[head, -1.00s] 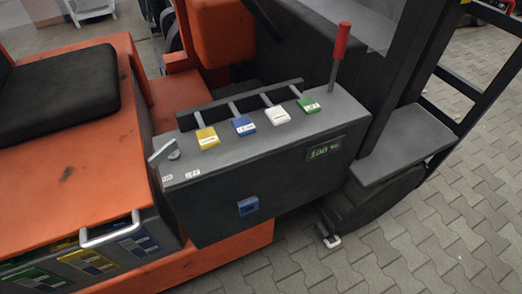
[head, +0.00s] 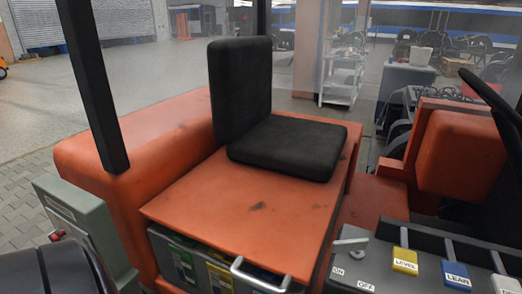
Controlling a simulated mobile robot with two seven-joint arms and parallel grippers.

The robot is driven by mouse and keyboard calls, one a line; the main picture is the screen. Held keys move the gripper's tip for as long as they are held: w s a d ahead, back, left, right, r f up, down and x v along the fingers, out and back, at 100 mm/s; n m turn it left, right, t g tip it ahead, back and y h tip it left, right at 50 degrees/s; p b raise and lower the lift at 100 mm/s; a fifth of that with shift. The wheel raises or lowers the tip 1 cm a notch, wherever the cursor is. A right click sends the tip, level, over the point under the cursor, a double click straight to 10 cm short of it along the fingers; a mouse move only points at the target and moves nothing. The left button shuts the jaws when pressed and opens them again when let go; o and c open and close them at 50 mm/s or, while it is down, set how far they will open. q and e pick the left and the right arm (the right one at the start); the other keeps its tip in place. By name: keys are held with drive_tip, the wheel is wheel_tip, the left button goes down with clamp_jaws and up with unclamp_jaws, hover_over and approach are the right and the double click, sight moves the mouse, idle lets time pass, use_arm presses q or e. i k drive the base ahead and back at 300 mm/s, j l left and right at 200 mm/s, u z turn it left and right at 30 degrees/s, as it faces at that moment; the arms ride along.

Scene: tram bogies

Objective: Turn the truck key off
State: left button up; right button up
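The truck key (head: 350,241) is a small light-grey handle on top of the dark control console (head: 425,240) at the lower right. ON and OFF labels are printed on the console just below it, ON to the left and OFF to the right. I cannot tell for certain which label the key points to. Neither of my grippers is in view, and nothing touches the key.
The orange truck body (head: 255,215) carries a black seat (head: 285,147). A yellow LEVEL lever (head: 405,260) and a blue LEAN lever (head: 455,273) stand right of the key. A metal handle (head: 262,277) is below the seat. A grey-green box (head: 80,225) stands at lower left.

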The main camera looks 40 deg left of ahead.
sight(350, 245)
drive_tip(key=u, duration=0.8)
drive_tip(key=z, duration=1.15)
drive_tip(key=u, duration=1.15)
